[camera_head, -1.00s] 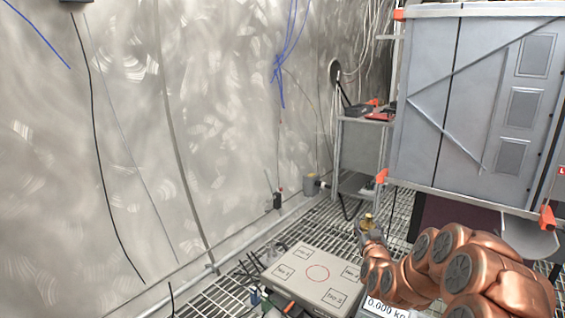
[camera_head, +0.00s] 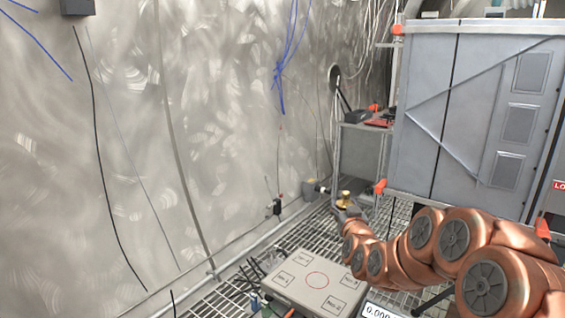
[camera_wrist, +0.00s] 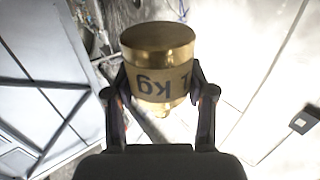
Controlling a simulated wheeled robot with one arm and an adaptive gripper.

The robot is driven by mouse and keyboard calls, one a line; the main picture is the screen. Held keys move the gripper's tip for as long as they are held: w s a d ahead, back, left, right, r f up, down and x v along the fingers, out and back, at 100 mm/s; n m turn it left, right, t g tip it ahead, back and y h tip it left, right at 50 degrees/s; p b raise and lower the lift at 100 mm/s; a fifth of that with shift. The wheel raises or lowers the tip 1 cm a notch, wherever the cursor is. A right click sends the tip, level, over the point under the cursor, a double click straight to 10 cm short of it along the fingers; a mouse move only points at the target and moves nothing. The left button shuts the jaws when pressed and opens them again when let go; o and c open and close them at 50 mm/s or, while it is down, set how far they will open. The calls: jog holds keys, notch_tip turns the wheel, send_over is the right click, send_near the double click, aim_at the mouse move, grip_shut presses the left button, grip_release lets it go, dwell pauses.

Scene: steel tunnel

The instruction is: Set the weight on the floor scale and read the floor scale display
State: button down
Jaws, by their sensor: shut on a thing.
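The brass weight (camera_wrist: 158,62), marked "1 kg" upside down, is clamped between the two fingers of my gripper (camera_wrist: 160,100) in the wrist view. In the head view the weight (camera_head: 344,197) is a small gold shape at the end of my copper-coloured arm, up and to the right of the floor scale. The floor scale (camera_head: 330,264) is a flat pale platform with a red circle in its middle and marked boxes near its corners. Nothing stands on it. Its display (camera_head: 378,311) is partly cut off by the lower picture edge and shows "0.000".
A large grey cabinet (camera_head: 480,110) stands at the right. A metal shelf stand (camera_head: 358,160) is behind my gripper. The curved wall (camera_head: 130,150) runs along the left, with cables near the scale. The floor is metal grating (camera_head: 318,220).

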notch_tip(320, 180, up, 31)
jog(key=p, duration=2.9)
jog(key=shift+p, duration=0.3)
